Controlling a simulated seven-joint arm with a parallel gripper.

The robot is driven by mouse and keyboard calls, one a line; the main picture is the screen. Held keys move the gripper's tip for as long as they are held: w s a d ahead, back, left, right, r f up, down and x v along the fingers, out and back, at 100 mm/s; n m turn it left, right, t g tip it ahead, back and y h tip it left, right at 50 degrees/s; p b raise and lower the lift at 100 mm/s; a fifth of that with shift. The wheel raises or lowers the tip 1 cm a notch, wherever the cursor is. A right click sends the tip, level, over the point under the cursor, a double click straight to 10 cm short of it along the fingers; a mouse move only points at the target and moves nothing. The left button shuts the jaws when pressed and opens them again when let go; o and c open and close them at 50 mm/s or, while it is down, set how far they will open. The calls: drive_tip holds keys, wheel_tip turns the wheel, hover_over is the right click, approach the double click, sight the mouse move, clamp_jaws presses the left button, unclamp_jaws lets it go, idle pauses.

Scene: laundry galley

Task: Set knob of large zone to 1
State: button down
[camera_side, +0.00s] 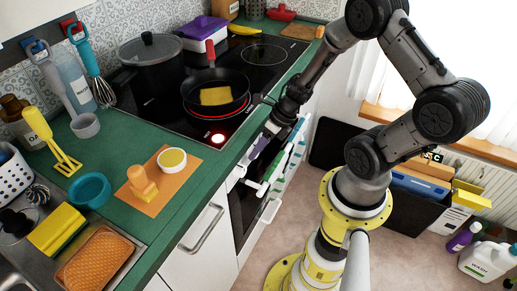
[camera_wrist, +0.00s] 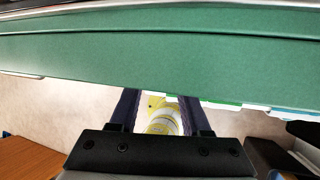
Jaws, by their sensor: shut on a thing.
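My gripper (camera_side: 257,150) is at the front of the cooker, just below the counter edge, with its dark purple fingers toward the control panel. It is shut on a knob there. The knob is mostly hidden, so its setting and zone cannot be read. In the wrist view the two fingers (camera_wrist: 160,112) stand apart below the green counter edge (camera_wrist: 160,60). A bare ringed zone (camera_side: 264,53) lies at the far right.
A frying pan (camera_side: 216,104) with yellow food and a large dark pot (camera_side: 151,72) stand on the hob. Coloured strips (camera_side: 283,165) hang at the oven front, close to my gripper. The floor before the cabinets is partly clear.

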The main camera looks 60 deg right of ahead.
drive_tip(key=shift+c, duration=1.9)
unclamp_jaws()
drive_tip(key=v, duration=1.4)
drive_tip(key=shift+a+f, duration=0.1)
drive_tip(key=shift+a, duration=0.05)
